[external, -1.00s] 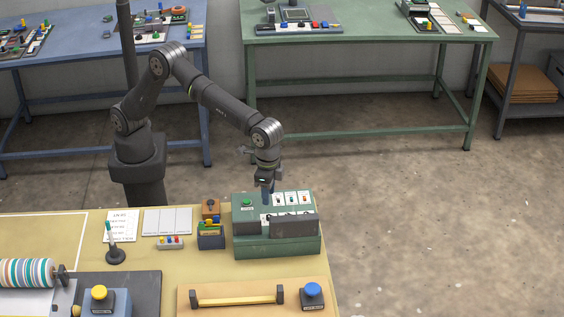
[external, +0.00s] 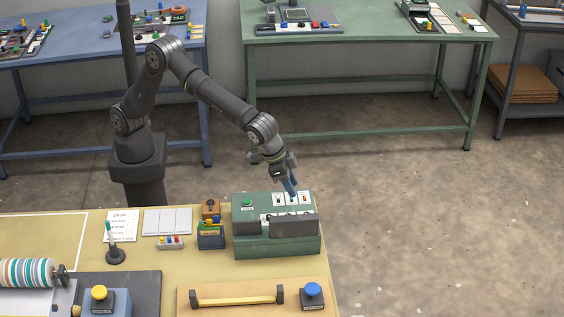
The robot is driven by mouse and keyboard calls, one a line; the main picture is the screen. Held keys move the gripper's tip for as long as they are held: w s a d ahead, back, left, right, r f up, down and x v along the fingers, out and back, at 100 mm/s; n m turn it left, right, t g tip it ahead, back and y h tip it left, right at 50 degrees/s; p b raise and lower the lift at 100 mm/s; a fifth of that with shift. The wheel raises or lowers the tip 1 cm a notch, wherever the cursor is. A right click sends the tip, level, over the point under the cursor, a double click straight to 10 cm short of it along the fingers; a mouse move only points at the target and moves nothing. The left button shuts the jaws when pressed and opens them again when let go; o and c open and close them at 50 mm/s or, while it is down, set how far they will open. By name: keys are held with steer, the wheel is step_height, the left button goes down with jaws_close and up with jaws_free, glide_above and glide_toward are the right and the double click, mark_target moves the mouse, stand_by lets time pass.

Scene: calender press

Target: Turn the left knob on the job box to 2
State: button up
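The job box (external: 277,244) is a green box at the right end of the yellow bench. Its top carries a green button (external: 247,202) at left and white panels with small controls (external: 304,199) at right. The fingers hide part of the panels. I cannot tell whether they touch a knob, which knob it is, or its setting. The finger gap is too small to read.
Left of the box are a small block stack (external: 211,235), a grey block with coloured buttons (external: 170,242) and an upright lever (external: 115,252). In front lie a yellow bar (external: 235,299) and a blue button (external: 312,290). Open floor lies to the right.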

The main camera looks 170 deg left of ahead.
steer(key=x, duration=1)
steer(key=shift+a+f, duration=0.1)
steer(key=shift+f, duration=0.25)
jaws_close()
